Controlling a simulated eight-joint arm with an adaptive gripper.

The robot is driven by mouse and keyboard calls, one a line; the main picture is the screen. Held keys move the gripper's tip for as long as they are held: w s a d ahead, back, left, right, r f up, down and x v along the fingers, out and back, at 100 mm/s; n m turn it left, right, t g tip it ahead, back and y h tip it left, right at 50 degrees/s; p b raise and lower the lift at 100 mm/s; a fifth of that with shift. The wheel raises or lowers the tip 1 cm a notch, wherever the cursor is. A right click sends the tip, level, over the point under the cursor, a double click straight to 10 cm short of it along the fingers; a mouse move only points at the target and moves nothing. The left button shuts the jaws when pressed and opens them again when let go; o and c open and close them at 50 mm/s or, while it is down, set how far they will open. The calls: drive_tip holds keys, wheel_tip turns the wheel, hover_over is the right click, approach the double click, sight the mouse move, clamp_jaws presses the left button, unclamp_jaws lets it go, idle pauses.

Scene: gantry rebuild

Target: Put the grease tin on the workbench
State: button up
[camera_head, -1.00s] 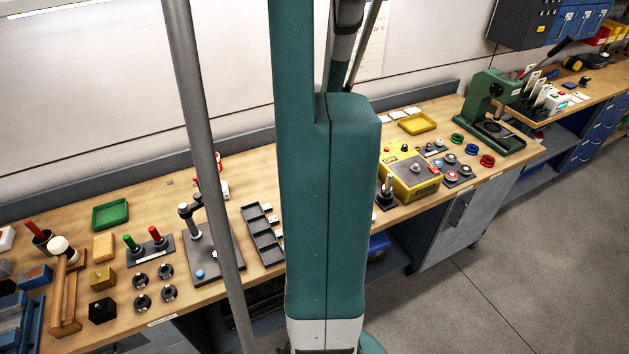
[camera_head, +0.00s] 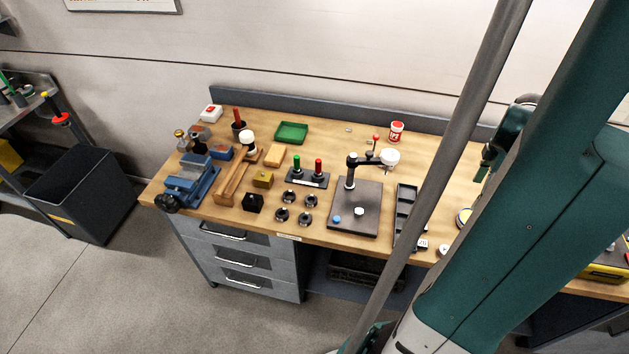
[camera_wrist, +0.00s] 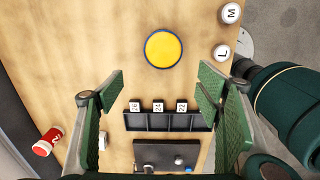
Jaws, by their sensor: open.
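A round tin with a yellow top and dark blue rim (camera_wrist: 164,47) sits on the wooden workbench (camera_wrist: 80,40); I take it as the grease tin. In the head view the tin (camera_head: 464,218) shows at the right, partly hidden by my arm. My gripper (camera_wrist: 155,88) is open, its green fingers wide apart with nothing between them. In the wrist view the tin lies above the fingertips, apart from them. In the head view part of my gripper (camera_head: 488,158) shows above the bench's right part; its fingertips are unclear there.
A dark compartment tray (camera_wrist: 168,121) with small number tags lies below the tin in the wrist view. White round pieces marked M (camera_wrist: 231,12) and L (camera_wrist: 221,52) are to its right. A red-and-white can (camera_head: 397,131) stands at the back. Bare wood surrounds the tin's left side.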

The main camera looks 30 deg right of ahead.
drive_tip(key=w+a+r+m+t+h, duration=0.1)
drive_tip(key=w+a+r+m, duration=0.1)
drive_tip(key=w+a+r, duration=0.65)
drive_tip(key=w+a+r+m+t+h, duration=0.1)
drive_tip(key=w+a+r+m+t, duration=0.15)
drive_tip(key=w+a, duration=1.1)
drive_tip(key=s+a+r+m+t, duration=0.1)
drive_tip(key=a+r, duration=0.1)
drive_tip(key=a, duration=0.8)
drive_tip(key=s+a+r+m+t+y, duration=0.1)
drive_tip(key=a+r+m, duration=0.1)
drive_tip(key=a, duration=0.9)
drive_tip(key=s+a+r+m+t+y, duration=0.1)
drive_tip(key=a+r, duration=0.1)
drive_tip(key=a, duration=0.9)
drive_tip(key=shift+a+t, duration=0.2)
drive_tip(key=shift+t, duration=0.15)
